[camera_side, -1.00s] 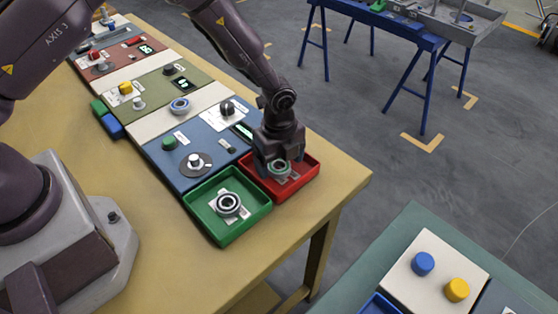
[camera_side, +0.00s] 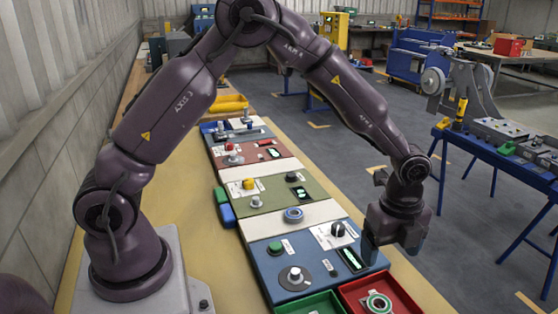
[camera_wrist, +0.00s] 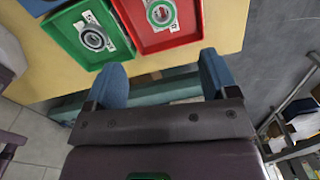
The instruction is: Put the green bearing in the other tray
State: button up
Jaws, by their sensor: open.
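The green bearing, a ring with a green band, lies in the red tray (camera_wrist: 193,30). It shows in the wrist view (camera_wrist: 161,13) and at the bottom edge of the side view (camera_side: 379,303). The green tray (camera_wrist: 62,32) is beside the red one and holds a dark grey ringed bearing (camera_wrist: 94,39). In the side view, only the far part of the green tray (camera_side: 308,302) shows. My gripper (camera_side: 391,243) is raised above the bench near the red tray (camera_side: 405,292). Its two fingers are apart with nothing between them, as the wrist view (camera_wrist: 160,70) also shows.
Blue, green and red panels with knobs and displays (camera_side: 340,262) run along the bench behind the trays. A blue-legged table (camera_side: 490,150) stands to the right across open floor.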

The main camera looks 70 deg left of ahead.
jog(key=s+a+r+n+t, duration=0.1)
jog(key=s+a+r+n, duration=0.15)
jog(key=r, duration=0.35)
jog(key=s+a+r+n+t, duration=0.1)
jog(key=s+a+r+n, duration=0.15)
jog(key=r, duration=0.25)
jog(key=s+a+r+n+t, duration=0.1)
jog(key=s+a+r+n, duration=0.1)
jog(key=s+r+n, duration=0.2)
jog(key=s+a+r+n+t, duration=0.2)
jog(key=s+r+n, duration=0.3)
jog(key=s+n, duration=0.5)
jog(key=s+a, duration=0.1)
jog(key=s, duration=0.2)
jog(key=shift+s, duration=0.25)
jog(key=shift+r, duration=0.15)
